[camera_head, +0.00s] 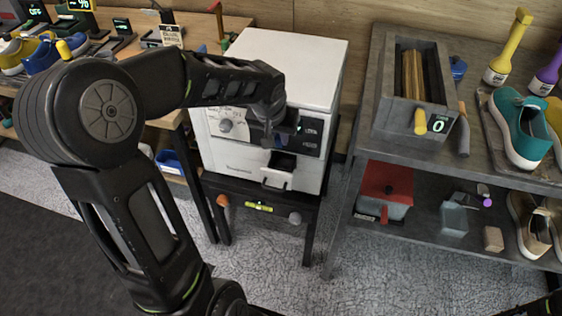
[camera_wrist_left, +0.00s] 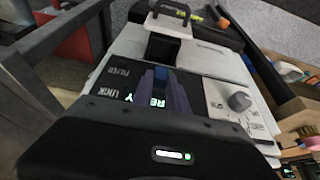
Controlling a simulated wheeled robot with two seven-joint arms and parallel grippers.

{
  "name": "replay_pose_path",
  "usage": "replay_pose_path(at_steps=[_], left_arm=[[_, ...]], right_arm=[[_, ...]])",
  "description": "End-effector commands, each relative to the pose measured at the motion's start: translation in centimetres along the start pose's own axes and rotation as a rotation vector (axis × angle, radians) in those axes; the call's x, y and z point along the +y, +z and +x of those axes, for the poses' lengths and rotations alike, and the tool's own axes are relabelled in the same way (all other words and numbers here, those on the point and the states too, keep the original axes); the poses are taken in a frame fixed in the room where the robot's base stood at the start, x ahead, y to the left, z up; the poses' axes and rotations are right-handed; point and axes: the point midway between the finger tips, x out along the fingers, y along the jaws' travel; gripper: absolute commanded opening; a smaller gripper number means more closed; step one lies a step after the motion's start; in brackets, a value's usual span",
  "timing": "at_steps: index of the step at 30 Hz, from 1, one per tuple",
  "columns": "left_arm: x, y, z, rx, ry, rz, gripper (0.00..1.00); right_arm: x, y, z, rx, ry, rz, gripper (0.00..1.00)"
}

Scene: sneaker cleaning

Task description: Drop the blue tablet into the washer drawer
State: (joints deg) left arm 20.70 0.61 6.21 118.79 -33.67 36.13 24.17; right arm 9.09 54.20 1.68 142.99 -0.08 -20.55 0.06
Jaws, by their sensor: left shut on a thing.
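The white washer (camera_head: 285,60) stands on a dark stand in the middle of the head view. Its small drawer (camera_head: 277,178) is pulled out at the lower front; the drawer also shows at the top of the left wrist view (camera_wrist_left: 168,27). My left gripper (camera_head: 268,139) is in front of the washer's dark panel, above the drawer. In the left wrist view its fingers (camera_wrist_left: 161,85) are shut on the small blue tablet (camera_wrist_left: 161,73), mostly hidden between them. The tablet is apart from the drawer. My right gripper does not show.
The washer's dial (camera_head: 227,125) is left of the gripper. A grey shelf (camera_head: 352,130) stands close on the right, with a grey bin (camera_head: 385,115) and a teal sneaker (camera_head: 520,130). A workbench (camera_head: 150,30) with shoes and displays is at the left.

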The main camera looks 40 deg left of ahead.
Motion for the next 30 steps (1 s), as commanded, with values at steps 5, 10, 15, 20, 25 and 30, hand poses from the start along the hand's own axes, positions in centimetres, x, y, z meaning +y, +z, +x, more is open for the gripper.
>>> replay_pose_path(at_steps=[5,10,15,20,25,30], left_arm=[[0.0,1.4,3.1,-0.004,0.0,0.001,0.0],[-0.1,1.7,4.1,0.001,-0.001,0.0,0.0],[-0.1,1.7,4.1,0.001,-0.001,0.0,0.0],[0.0,2.1,4.9,-0.002,0.0,0.001,0.0],[0.0,3.0,7.1,-0.002,0.001,0.001,0.0],[0.0,3.1,7.5,0.002,0.001,0.0,0.0]], right_arm=[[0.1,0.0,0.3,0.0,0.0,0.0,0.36],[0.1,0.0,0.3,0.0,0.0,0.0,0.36],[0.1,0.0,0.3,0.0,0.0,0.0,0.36],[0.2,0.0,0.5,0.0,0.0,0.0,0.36],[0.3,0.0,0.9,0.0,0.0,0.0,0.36],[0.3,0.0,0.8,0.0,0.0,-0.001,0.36]])
